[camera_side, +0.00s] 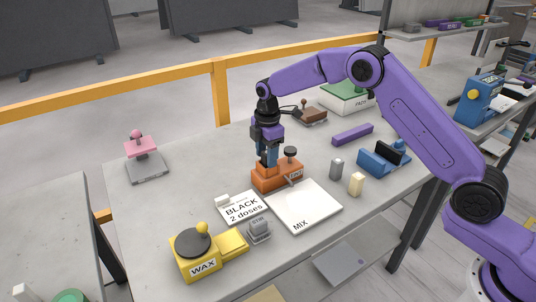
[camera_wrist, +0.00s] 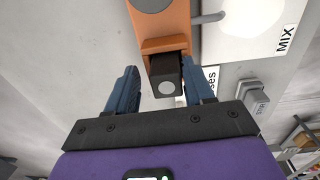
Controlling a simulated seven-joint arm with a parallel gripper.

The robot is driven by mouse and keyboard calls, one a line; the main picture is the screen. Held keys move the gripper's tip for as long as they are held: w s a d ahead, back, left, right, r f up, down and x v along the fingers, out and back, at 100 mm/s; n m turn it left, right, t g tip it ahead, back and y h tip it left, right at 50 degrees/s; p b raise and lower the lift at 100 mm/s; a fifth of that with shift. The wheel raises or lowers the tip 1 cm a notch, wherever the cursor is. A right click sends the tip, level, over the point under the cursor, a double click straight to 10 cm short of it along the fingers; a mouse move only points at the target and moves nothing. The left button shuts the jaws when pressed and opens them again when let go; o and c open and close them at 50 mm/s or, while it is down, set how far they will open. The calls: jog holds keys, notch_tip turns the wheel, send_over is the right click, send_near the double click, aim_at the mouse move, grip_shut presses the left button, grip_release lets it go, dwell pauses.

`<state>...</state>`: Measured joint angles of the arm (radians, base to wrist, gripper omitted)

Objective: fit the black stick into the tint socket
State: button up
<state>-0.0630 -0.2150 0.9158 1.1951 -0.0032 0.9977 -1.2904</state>
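The orange tint device (camera_side: 277,178) stands mid-slab with a dark knob and a TINT label; it also fills the top middle of the wrist view (camera_wrist: 170,25). The black stick (camera_wrist: 165,76), with a pale round spot on its end, stands at the near end of the orange device, apparently in its socket. How deep it sits is hard to tell. My gripper (camera_side: 266,165) points down over that end of the device. In the wrist view its blue fingers (camera_wrist: 161,88) are apart, one on each side of the stick, with a clear gap on the left.
A white MIX plate (camera_side: 303,207), a "BLACK 2 doses" card (camera_side: 241,208), a grey STIR block (camera_side: 259,230) and a yellow WAX device (camera_side: 198,262) lie in front. A blue holder with a black slab (camera_side: 385,157) and a purple bar (camera_side: 352,134) are at right.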

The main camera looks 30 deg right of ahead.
jog(key=shift+s+a+f+g, duration=0.1)
jog(key=shift+s+f+g, duration=0.2)
jog(key=shift+s+f, duration=0.25)
jog(key=shift+r, duration=0.25)
notch_tip(320, 180, up, 12)
jog(key=s+a+r+m, duration=0.1)
jog(key=s+a+r, duration=0.2)
jog(key=s, duration=0.7)
jog(key=s+d+f+m, duration=0.1)
jog(key=s+d, duration=0.3)
jog(key=s, duration=0.7)
jog(key=s+d+f+m, duration=0.1)
jog(key=s+d, duration=0.3)
jog(key=s, duration=0.7)
jog(key=s+d+f+m, duration=0.1)
jog(key=s+d, duration=0.3)
jog(key=s, duration=0.7)
jog(key=shift+s+d+f+m, duration=0.15)
jog(key=shift+s+f+m, duration=0.2)
jog(key=shift+m, duration=0.35)
